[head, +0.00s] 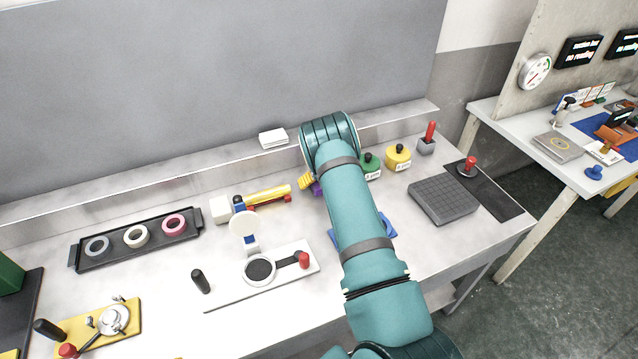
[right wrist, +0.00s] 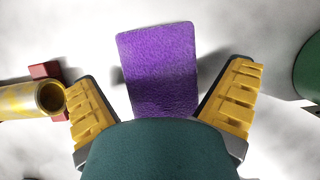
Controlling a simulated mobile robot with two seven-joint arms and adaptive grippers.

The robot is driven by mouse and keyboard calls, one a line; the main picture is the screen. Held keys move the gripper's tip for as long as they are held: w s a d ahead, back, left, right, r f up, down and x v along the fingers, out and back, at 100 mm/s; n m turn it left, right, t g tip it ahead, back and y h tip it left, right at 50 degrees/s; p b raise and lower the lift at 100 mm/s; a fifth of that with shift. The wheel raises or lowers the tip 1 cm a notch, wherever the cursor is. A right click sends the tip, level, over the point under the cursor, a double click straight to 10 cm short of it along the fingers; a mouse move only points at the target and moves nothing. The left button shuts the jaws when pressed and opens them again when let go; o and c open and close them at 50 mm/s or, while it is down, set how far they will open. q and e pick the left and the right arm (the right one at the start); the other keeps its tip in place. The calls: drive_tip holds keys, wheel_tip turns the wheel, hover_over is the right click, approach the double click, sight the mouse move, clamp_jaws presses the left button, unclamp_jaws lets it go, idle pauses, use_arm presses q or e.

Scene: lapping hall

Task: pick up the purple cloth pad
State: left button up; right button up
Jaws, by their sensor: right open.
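The purple cloth pad (right wrist: 158,65) is a rounded rectangle in the right wrist view, lying on the white table. Its near end is hidden behind my wrist. In the head view only a small purple patch (head: 316,188) of it shows beside my arm. My right gripper (right wrist: 163,85) is open, with its yellow ridged fingers on either side of the pad and apart from it. In the head view my right arm hides most of the gripper; a yellow finger (head: 306,181) shows. My left gripper is not in view.
A yellow tube (head: 268,194) on a red stand lies left of the gripper. A green pot (head: 371,166) and a yellow pot (head: 398,157) stand to its right. A blue item (head: 388,224) is partly hidden by my arm. A back ledge (head: 226,158) runs behind.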

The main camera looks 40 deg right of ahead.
drive_tip(key=shift+f, duration=0.15)
drive_tip(key=c, duration=1.1)
wheel_tip(320, 180, up, 11)
drive_tip(key=shift+f+p, duration=0.2)
drive_tip(key=shift+p, duration=0.35)
